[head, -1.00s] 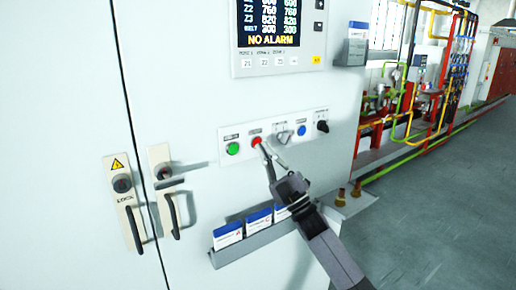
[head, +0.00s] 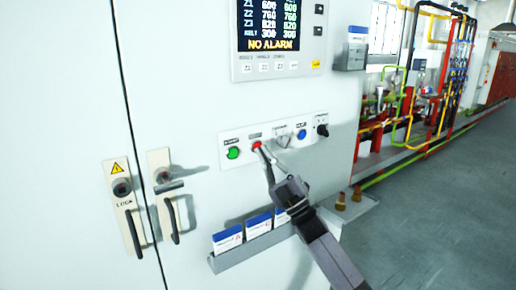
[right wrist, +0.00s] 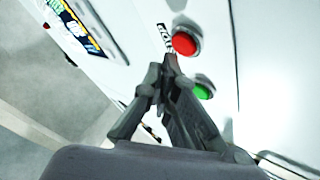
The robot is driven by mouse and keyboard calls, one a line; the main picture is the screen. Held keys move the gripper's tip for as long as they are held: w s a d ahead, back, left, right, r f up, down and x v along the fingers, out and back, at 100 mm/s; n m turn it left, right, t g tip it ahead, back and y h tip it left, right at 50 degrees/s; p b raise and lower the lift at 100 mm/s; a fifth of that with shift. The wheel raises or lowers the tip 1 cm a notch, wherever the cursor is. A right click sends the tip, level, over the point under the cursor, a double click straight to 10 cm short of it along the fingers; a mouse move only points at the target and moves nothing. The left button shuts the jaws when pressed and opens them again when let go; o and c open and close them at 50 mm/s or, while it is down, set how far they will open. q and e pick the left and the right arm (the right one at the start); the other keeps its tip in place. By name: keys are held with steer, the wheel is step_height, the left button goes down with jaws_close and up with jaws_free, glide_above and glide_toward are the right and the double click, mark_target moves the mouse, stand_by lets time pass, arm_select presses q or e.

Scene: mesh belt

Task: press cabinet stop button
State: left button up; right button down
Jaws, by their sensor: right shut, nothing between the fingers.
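The red stop button (head: 257,146) is on a white control strip (head: 227,139) on the cabinet front. My right gripper (head: 262,152) is shut and empty, its fingertips at the lower edge of the red button in the head view. In the right wrist view the red button (right wrist: 185,43) shows just beyond the fingertips (right wrist: 171,62); I cannot tell whether they touch it. The green button (head: 233,153) is left of the red one, and it also shows in the right wrist view (right wrist: 203,91). My left gripper is not in view.
A blue button (head: 301,134) and a black rotary switch (head: 322,130) are on the strip's right. A display (head: 271,22) reading "NO ALARM" is above. A holder (head: 250,247) with cards juts out below. Door handles (head: 168,205) are at left.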

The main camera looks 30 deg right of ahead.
steer(key=shift+w, duration=0.2)
stand_by(0.4)
steer(key=shift+w+b, duration=0.25)
steer(key=shift+b, duration=0.05)
steer(key=shift+w+a+b, duration=0.1)
steer(key=shift+w+b, duration=0.2)
steer(key=shift+w, duration=0.15)
stand_by(0.6)
steer(key=shift+s, duration=0.9)
steer(key=shift+p, duration=0.35)
steer(key=shift+s+d+p, duration=0.15)
steer(key=shift+s+p, duration=0.15)
steer(key=shift+s, duration=0.95)
steer(key=shift+s+d+p, duration=0.1)
steer(key=shift+s+p, duration=0.2)
steer(key=shift+s, duration=0.95)
